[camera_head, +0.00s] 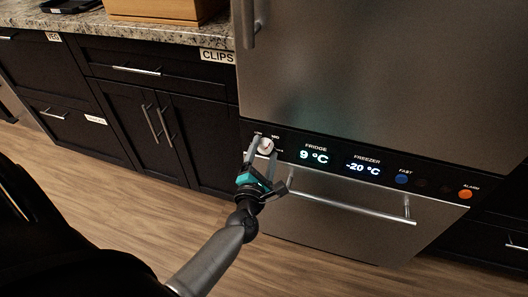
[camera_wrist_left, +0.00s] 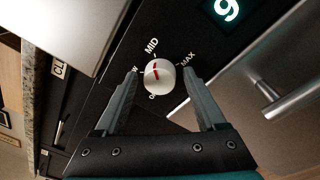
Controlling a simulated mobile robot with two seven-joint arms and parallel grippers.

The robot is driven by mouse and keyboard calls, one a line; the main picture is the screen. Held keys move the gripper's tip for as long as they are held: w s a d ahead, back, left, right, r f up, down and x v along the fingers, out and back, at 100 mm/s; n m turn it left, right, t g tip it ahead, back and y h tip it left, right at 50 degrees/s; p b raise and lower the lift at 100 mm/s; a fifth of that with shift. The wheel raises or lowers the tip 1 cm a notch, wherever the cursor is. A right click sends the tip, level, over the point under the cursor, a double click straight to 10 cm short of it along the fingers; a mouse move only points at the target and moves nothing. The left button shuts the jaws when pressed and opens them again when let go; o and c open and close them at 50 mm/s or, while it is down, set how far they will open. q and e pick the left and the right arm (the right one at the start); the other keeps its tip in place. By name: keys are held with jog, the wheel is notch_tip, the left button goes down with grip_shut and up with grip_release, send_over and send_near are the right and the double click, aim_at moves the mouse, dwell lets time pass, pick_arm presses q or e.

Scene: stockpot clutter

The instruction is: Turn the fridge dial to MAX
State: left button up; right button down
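The white fridge dial (camera_head: 265,146) sits at the left end of the black control strip on the steel fridge. In the left wrist view the dial (camera_wrist_left: 160,76) has a red mark that seems to point roughly toward MID. The MAX label (camera_wrist_left: 187,60) is to the right of the dial, and MID (camera_wrist_left: 152,45) is above it. My left gripper (camera_head: 263,149) is open, with one finger on each side of the dial. Gaps show between the fingers and the dial, so I see no grip. My right gripper is not in view.
The fridge display (camera_head: 314,156) reads 9 °C and the freezer display (camera_head: 363,167) -20 °C. Blue and orange buttons (camera_head: 465,194) lie farther right. A drawer handle (camera_head: 350,200) sticks out below the strip. Dark cabinets (camera_head: 150,130) stand left, above open wooden floor.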

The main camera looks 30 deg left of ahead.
pick_arm(q)
grip_shut()
dwell(0.3)
jog(key=shift+m, duration=0.4)
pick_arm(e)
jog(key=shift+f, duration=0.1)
pick_arm(q)
jog(key=shift+m+p, duration=0.3)
jog(key=shift+m, duration=0.6)
jog(key=m, duration=0.3)
jog(key=shift+f+m+t+p, duration=0.1)
jog(key=shift+m+t+p, duration=0.2)
jog(key=shift+p, duration=0.05)
jog(key=m+p, duration=0.1)
jog(key=m, duration=0.2)
jog(key=shift+m, duration=0.4)
jog(key=m, duration=0.3)
jog(key=m+t+p, duration=0.1)
jog(key=m, duration=0.1)
jog(key=shift+a+f+m+h, duration=0.1)
jog(key=shift+f+m+h, duration=0.1)
jog(key=shift+m+h, duration=0.2)
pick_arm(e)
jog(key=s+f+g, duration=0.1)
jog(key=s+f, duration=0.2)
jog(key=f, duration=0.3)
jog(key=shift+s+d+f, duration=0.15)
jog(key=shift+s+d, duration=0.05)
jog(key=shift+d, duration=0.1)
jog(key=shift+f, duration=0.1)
